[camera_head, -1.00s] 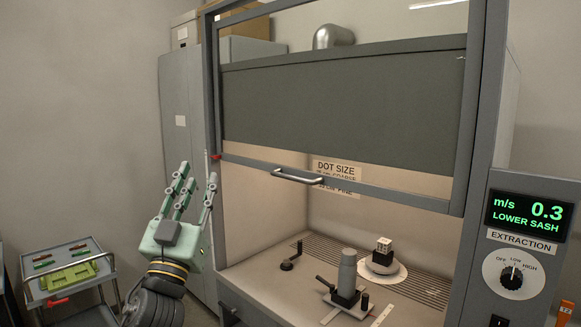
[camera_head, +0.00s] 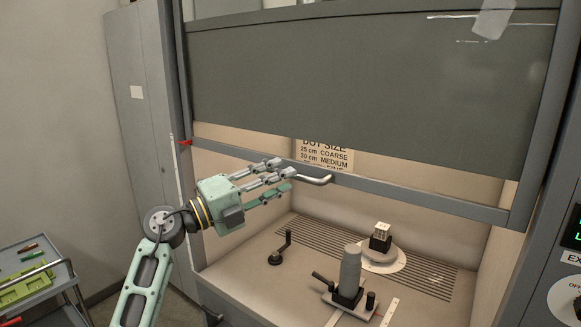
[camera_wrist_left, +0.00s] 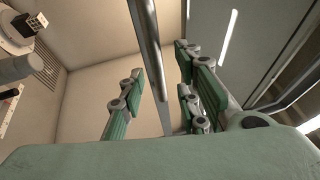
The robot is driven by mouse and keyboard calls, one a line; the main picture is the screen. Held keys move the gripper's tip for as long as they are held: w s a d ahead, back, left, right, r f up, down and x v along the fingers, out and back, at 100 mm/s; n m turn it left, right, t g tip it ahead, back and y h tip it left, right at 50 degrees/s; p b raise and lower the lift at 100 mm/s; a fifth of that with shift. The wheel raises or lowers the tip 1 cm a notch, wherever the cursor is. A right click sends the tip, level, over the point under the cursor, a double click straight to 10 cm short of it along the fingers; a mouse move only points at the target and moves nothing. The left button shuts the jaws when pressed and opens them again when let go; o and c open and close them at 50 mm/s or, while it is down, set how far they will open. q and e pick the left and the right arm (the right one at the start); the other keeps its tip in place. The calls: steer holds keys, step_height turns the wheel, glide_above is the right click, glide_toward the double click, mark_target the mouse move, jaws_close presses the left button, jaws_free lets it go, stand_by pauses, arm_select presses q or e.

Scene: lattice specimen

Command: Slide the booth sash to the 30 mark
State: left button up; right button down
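The booth sash is a grey framed panel (camera_head: 370,85) with a bottom rail (camera_head: 420,196), standing partly raised over the booth opening. Its metal handle (camera_head: 318,180) is partly hidden by my left gripper (camera_head: 280,176). The left gripper is open, with its fingers reaching along the handle from the left. In the left wrist view, the handle bar (camera_wrist_left: 150,50) runs between the spread fingers, with gaps visible on both sides. A red pointer (camera_head: 185,143) is at the rail's left end, beside a pale strip on the post; no mark numbers are legible. My right gripper is out of view.
Inside the booth are a dark crank (camera_head: 280,248), a grey cylinder on a black base (camera_head: 350,272), and a small lattice cube (camera_head: 381,236) on a round white dish. A sign (camera_head: 325,155) hangs behind the rail. A trolley (camera_head: 35,285) stands at lower left.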

arm_select(q)
steer(key=x, duration=0.1)
steer(key=p+x, duration=0.1)
steer(key=x, duration=0.1)
steer(key=shift+w+d+f, duration=0.1)
steer(key=shift+w, duration=0.45)
steer(key=shift+s, duration=0.1)
steer(key=shift+c, duration=0.9)
steer(key=c, duration=0.3)
jaws_close()
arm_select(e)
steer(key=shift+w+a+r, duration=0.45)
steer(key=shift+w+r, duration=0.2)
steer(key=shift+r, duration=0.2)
arm_select(q)
steer(key=shift+f, duration=0.1)
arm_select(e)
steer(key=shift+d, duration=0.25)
